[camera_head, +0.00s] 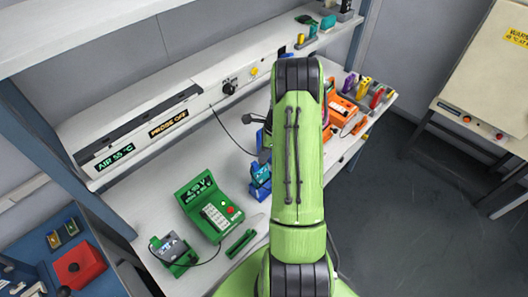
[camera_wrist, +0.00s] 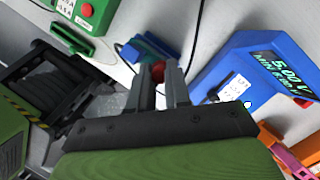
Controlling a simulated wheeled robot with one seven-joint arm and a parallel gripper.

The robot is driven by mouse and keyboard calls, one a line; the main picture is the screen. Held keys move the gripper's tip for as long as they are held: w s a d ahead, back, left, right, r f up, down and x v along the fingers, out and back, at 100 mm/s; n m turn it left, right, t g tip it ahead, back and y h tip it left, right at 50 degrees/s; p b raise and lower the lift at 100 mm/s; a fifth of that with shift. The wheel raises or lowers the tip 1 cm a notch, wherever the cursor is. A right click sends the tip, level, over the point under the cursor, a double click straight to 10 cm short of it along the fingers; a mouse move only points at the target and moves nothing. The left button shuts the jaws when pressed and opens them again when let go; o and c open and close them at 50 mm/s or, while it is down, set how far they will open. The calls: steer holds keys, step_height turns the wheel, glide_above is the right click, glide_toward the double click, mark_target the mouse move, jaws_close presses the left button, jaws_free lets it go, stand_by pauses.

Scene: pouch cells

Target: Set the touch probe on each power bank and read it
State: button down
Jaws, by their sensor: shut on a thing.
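My gripper (camera_wrist: 165,80) shows in the wrist view, its two fingers close together around a small red thing (camera_wrist: 157,73). This looks like the touch probe, but most of it is hidden. A blue block (camera_wrist: 148,50) lies just beyond the fingertips. A blue meter (camera_wrist: 262,78) to their right reads 5.00 V. Small coloured upright blocks, perhaps power banks, include a yellow one (camera_head: 363,86).
An orange device (camera_head: 342,108) stands right of my arm. A thin black cable (camera_head: 229,132) runs across the bench toward my gripper. The back panel carries a PROBE OFF sign (camera_head: 168,124). A red box (camera_head: 80,266) sits at lower left. The bench (camera_head: 150,190) is clear left of the green meter.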

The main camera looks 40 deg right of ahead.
steer(key=shift+s+f+b, duration=0.1)
steer(key=shift+f+b, duration=0.2)
steer(key=shift+f, duration=0.15)
stand_by(2.0)
steer(key=r+p, duration=0.1)
steer(key=r, duration=0.1)
steer(key=r+p, duration=0.2)
steer(key=w+r+p, duration=0.1)
steer(key=r+p, duration=0.1)
steer(key=shift+r, duration=0.15)
steer(key=shift+f, duration=0.2)
